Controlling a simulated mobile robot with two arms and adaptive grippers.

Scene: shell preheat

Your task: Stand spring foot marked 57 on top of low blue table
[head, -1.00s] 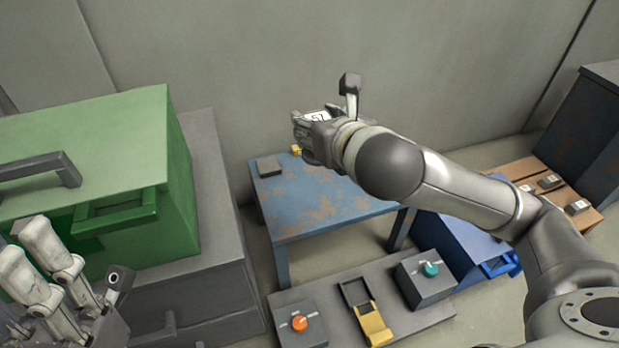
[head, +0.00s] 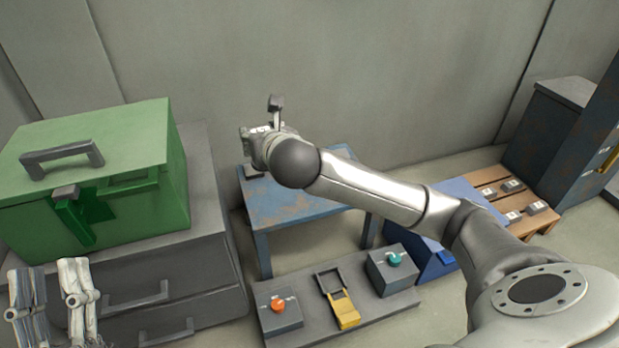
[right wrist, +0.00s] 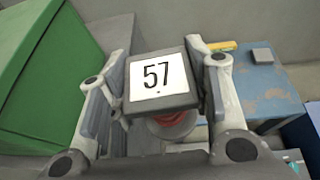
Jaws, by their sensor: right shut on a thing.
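The spring foot marked 57 (right wrist: 158,78) is held in my right gripper (right wrist: 155,88). In the right wrist view its white face with the black number shows, with a red part and a round grey part below it. In the head view my right gripper (head: 258,136) is in the air near the back left corner of the low blue table (head: 290,205); the foot is hard to make out there. The worn blue tabletop also shows at the right of the right wrist view (right wrist: 270,95). My left gripper (head: 50,285) is at the lower left, fingers apart, empty.
A small grey block (right wrist: 262,55) and a yellow piece (right wrist: 222,46) are at the blue table's far side. A green box (head: 100,170) stands on grey drawers (head: 185,275) to the left. A control panel (head: 360,308) lies in front. A wooden pallet (head: 545,222) holds several small blocks.

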